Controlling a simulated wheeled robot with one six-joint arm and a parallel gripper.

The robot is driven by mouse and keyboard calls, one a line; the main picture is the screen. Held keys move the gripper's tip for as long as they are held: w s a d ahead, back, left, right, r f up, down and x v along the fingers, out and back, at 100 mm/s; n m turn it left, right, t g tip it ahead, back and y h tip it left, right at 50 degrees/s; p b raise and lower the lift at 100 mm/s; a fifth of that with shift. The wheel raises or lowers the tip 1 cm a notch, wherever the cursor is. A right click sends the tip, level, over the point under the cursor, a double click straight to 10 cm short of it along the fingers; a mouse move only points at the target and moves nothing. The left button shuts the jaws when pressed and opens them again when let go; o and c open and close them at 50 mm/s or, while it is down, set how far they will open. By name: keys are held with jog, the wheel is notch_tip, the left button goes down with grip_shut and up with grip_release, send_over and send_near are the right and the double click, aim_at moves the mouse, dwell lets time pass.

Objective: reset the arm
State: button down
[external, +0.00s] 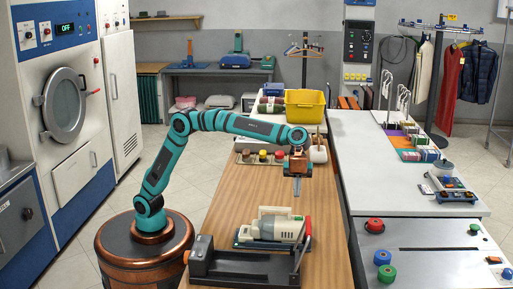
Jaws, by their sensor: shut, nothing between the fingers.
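My teal arm rises from its round base at the left of the wooden bench (222,215) in the external view. It bends at the elbow and reaches to the right over the bench. My gripper (297,190) points down above the bench, behind a cream-coloured machine (275,226). Its fingers are shut with nothing between them. It looks apart from the things on the bench, though its exact height is hard to tell.
A black device with an upright lever (245,268) stands at the bench's front. Behind my gripper are a row of coloured knobs (263,157), a white pot (318,151) and a yellow bin (305,105). A white counter (365,180) runs along the right. Bench wood left of the cream machine is clear.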

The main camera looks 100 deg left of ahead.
jog(key=s+a+r+n+t+y, duration=0.1)
jog(key=s+a+r+n+t, duration=0.25)
jog(key=a+r, duration=0.4)
jog(key=s+a+r+n+t+y, duration=0.15)
jog(key=s+a+r, duration=0.3)
jog(key=a, duration=0.55)
jog(key=s+a+r+n+t+y, duration=0.1)
jog(key=s+a+r+n+t, duration=0.15)
jog(key=s+a, duration=0.35)
jog(key=s+a+r+n+t+y, duration=0.1)
jog(key=s+a+n+t, duration=0.15)
jog(key=s+a, duration=0.4)
jog(key=s+a+f+n+t+y, duration=0.1)
jog(key=s+a+n+t, duration=0.1)
jog(key=s+a, duration=0.3)
jog(key=s+a+f+n+t+y, duration=0.2)
jog(key=s+a, duration=0.3)
jog(key=s, duration=0.8)
jog(key=s+a+f+n+t+y, duration=0.1)
jog(key=s+a+n+t, duration=0.2)
jog(key=s, duration=0.7)
jog(key=shift+a+f+n+t, duration=0.35)
jog(key=shift+a+n, duration=0.45)
jog(key=shift+a, duration=0.4)
jog(key=shift+y, duration=0.25)
